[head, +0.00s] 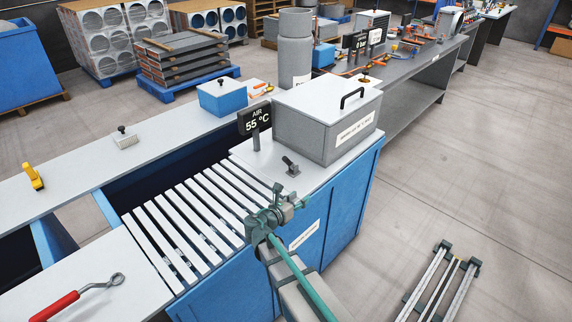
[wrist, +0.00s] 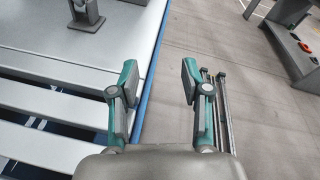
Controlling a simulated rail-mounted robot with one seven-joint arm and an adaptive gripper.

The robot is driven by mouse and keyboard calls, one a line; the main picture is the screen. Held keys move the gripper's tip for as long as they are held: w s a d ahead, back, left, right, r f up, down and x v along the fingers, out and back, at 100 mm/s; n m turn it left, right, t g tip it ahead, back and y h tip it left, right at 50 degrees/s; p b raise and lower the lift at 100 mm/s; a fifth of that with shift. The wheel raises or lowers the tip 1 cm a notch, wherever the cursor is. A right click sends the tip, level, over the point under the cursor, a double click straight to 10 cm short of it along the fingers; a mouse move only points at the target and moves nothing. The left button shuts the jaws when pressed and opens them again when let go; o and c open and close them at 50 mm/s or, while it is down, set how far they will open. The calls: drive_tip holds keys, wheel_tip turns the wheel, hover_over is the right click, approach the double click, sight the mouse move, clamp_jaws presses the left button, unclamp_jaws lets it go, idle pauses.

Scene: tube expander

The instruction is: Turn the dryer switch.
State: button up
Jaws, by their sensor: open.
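The dryer switch (head: 290,166) is a small dark lever on a base, on the light top of the blue dryer cabinet (head: 340,203), in front of the grey lidded box. In the wrist view the switch (wrist: 86,14) shows at the top left, cut off by the frame edge. My gripper (head: 288,199) is in front of the switch, near the cabinet's front edge. In the wrist view its two green-sided fingers (wrist: 159,82) are apart with nothing between them. The fingers do not touch the switch.
A grey box with a black handle (head: 328,120) stands behind the switch. An "AIR 55 °C" display (head: 254,122) stands left of it. White slats (head: 185,228) lie to the left. Open floor (head: 440,180) is to the right, with a rail frame (head: 440,285) on it.

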sight(286, 161)
drive_tip(key=w+a+r+b, duration=0.1)
drive_tip(key=w+a+b, duration=0.1)
drive_tip(key=a, duration=0.1)
drive_tip(key=w+a+r+t+b, duration=0.1)
drive_tip(key=w+a+r+b, duration=0.1)
drive_tip(key=w+a, duration=0.1)
drive_tip(key=w+a+r+t+h+b, duration=0.1)
drive_tip(key=w+a+b, duration=0.1)
drive_tip(key=a, duration=0.1)
drive_tip(key=shift+w+a+r+m, duration=0.15)
drive_tip(key=shift+w+a+m, duration=0.15)
drive_tip(key=shift+m, duration=0.1)
drive_tip(key=shift+w+r, duration=0.2)
drive_tip(key=shift+w+d, duration=0.25)
drive_tip(key=shift+d, duration=0.05)
drive_tip(key=p+x, duration=0.2)
drive_tip(key=x, duration=0.7)
drive_tip(key=shift+w+d, duration=0.2)
drive_tip(key=shift+w, duration=0.05)
clamp_jaws()
